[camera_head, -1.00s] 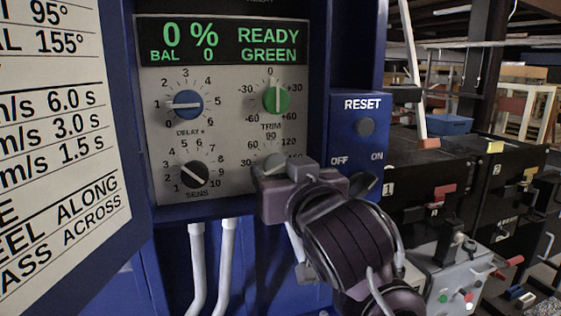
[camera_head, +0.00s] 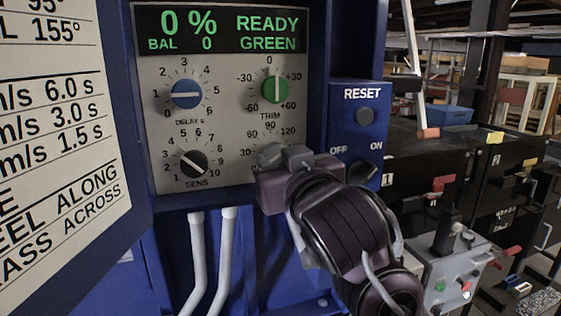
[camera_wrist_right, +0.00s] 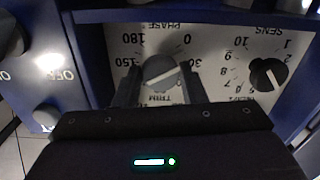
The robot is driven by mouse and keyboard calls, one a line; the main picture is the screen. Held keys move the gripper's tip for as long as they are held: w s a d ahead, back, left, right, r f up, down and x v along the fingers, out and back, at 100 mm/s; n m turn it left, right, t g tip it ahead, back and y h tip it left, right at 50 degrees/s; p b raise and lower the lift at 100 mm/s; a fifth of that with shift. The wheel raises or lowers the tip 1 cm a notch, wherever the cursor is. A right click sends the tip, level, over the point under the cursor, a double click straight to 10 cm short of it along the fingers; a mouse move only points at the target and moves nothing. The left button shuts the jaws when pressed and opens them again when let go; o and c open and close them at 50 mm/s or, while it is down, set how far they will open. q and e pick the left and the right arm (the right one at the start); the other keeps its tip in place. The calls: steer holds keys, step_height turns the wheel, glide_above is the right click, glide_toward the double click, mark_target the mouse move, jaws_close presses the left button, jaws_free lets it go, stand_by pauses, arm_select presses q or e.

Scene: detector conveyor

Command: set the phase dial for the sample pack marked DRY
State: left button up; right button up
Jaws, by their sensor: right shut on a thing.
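The phase dial (camera_wrist_right: 162,72) is a round grey knob with a pale pointer line. In the right wrist view its scale is upside down, with 180 and 150 to its left and 0 and 30 to its right. My right gripper (camera_wrist_right: 160,88) is shut on the dial, one finger on each side. In the head view the dial (camera_head: 269,154) is partly covered by my right gripper (camera_head: 283,157), so its exact setting is hard to read there. My left gripper is not in view. No sample pack marked DRY can be made out.
The display (camera_head: 222,32) reads 0 %, BAL 0, READY GREEN. A blue delay dial (camera_head: 187,95), green trim dial (camera_head: 276,90) and black sens dial (camera_head: 193,164) surround the phase dial. A printed chart (camera_head: 60,150) stands left.

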steer(key=o, duration=1)
steer(key=shift+s+d+b, duration=0.1)
steer(key=shift+s+b, duration=0.25)
steer(key=shift+s, duration=0.2)
steer(key=b+v, duration=0.2)
steer(key=v, duration=0.4)
steer(key=shift+s+d, duration=0.15)
steer(key=shift+s, duration=0.2)
